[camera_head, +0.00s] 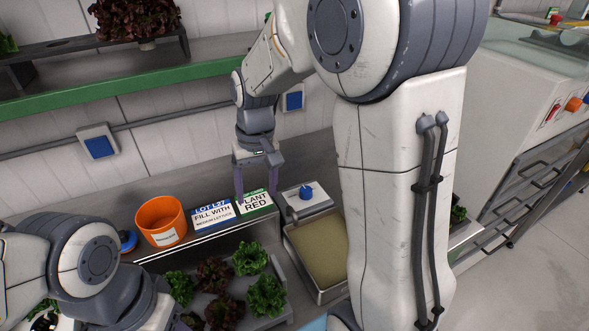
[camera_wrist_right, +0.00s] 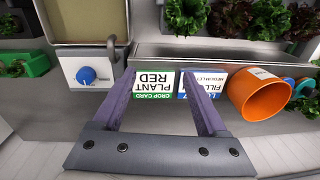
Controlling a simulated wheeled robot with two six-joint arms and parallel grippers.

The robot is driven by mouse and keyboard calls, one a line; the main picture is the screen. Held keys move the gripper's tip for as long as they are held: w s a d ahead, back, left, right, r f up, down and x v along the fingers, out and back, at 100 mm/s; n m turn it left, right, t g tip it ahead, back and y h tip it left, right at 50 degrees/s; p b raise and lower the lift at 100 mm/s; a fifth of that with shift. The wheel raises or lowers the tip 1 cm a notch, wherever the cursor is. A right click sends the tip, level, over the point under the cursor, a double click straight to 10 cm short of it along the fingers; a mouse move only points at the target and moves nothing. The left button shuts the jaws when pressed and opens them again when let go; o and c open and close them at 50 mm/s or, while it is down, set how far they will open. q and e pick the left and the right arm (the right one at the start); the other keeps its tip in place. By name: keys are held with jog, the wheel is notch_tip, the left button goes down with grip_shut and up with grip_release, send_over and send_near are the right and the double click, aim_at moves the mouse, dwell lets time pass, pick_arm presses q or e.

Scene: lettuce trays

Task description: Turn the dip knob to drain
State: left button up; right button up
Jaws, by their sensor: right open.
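The dip knob (camera_head: 306,191) is a blue knob on a pale box at the back of a metal basin (camera_head: 326,292) holding murky yellowish liquid. It also shows in the right wrist view (camera_wrist_right: 87,75), left of the fingers, with a light pointer mark. My right gripper (camera_head: 256,192) is open and empty, left of the knob and above the green-edged card (camera_head: 254,202). Its two purple fingers show in the right wrist view (camera_wrist_right: 160,85), one on each side of that card. My left arm shows at the lower left, but its gripper fingers are not visible.
An orange bucket (camera_head: 161,220) and a blue-edged card (camera_head: 213,217) stand on the ledge left of the knob. Lettuce heads (camera_head: 216,277) sit in a tray below. A green-edged shelf (camera_head: 131,83) runs above. My own large arm link covers the area right of the basin.

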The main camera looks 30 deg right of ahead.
aim_at(306, 190)
jog(key=w+d+f+m+p, duration=0.1)
jog(key=w+d+m, duration=0.15)
jog(key=d, duration=0.55)
jog(key=w+d+m, duration=0.2)
jog(key=w+d, duration=0.1)
jog(key=d, duration=0.6)
jog(key=f, duration=0.3)
jog(key=f+p, duration=0.1)
jog(key=f, duration=0.2)
jog(key=a+f, duration=0.1)
jog(key=f, duration=0.3)
jog(key=shift+s+p, duration=0.1)
jog(key=shift+p, duration=0.25)
grip_shut()
